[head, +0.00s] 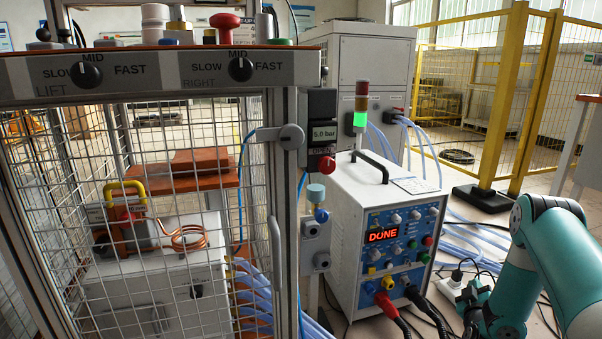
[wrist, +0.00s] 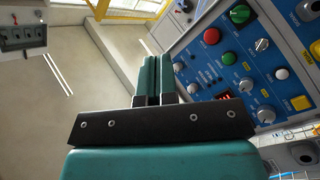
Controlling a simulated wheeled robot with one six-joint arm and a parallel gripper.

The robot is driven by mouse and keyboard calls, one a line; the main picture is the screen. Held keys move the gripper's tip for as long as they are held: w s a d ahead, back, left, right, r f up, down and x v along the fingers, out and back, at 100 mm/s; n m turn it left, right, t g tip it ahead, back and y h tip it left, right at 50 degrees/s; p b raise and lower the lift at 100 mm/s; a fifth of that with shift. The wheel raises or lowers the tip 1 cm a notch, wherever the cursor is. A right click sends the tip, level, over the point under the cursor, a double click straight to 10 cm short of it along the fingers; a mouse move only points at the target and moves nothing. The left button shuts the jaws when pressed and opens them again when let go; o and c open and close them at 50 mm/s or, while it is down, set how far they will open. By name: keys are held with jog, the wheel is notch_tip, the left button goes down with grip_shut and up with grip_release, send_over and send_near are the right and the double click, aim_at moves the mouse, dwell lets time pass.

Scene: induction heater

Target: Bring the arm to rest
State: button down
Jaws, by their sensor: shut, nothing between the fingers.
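My gripper (wrist: 158,62) shows in the wrist view with its two teal fingers side by side and closed, nothing between them. It points at open space beside the blue control panel (wrist: 215,68), which fills the right of that view. In the head view my teal arm stands at the lower right, bent at a raised joint. Its fingertips cannot be made out there. The heater power unit (head: 372,235) stands to the left of the arm. Its display (head: 384,234) reads DONE, and the stack light (head: 360,119) on it is green.
A mesh cage (head: 150,240) fills the left, with a copper coil (head: 185,238) inside. Blue hoses (head: 470,235) and dark cables lie on the floor near my arm. A yellow fence (head: 520,100) stands behind.

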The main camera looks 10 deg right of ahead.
jog(key=w+a+r+n+y+p, duration=0.1)
jog(key=w+a+r+y+p, duration=0.1)
jog(key=w+a+r+y, duration=0.4)
jog(key=w+a+r+y+p, duration=0.1)
jog(key=w+a+r+y, duration=0.2)
jog(key=a+r, duration=0.6)
jog(key=s+a+r+n+g+y+p, duration=0.1)
jog(key=s+a+r+g+y, duration=0.15)
jog(key=a+r, duration=0.4)
jog(key=s+a+r+g+y+p, duration=0.1)
jog(key=a+r+y, duration=0.25)
jog(key=a, duration=0.65)
jog(key=s+a+r+n+g+y+p, duration=0.2)
jog(key=s+a+r+g, duration=0.5)
jog(key=s+a, duration=0.55)
jog(key=s+r+n+g+h+p, duration=0.1)
jog(key=s+r+g, duration=0.15)
jog(key=s, duration=0.75)
jog(key=s+r+g+p, duration=0.15)
jog(key=s+r, duration=0.25)
jog(key=s, duration=0.7)
notch_tip(320, 180, up, 38)
jog(key=p, duration=3.8)
jog(key=shift+w+a, duration=0.2)
jog(key=shift+w, duration=0.2)
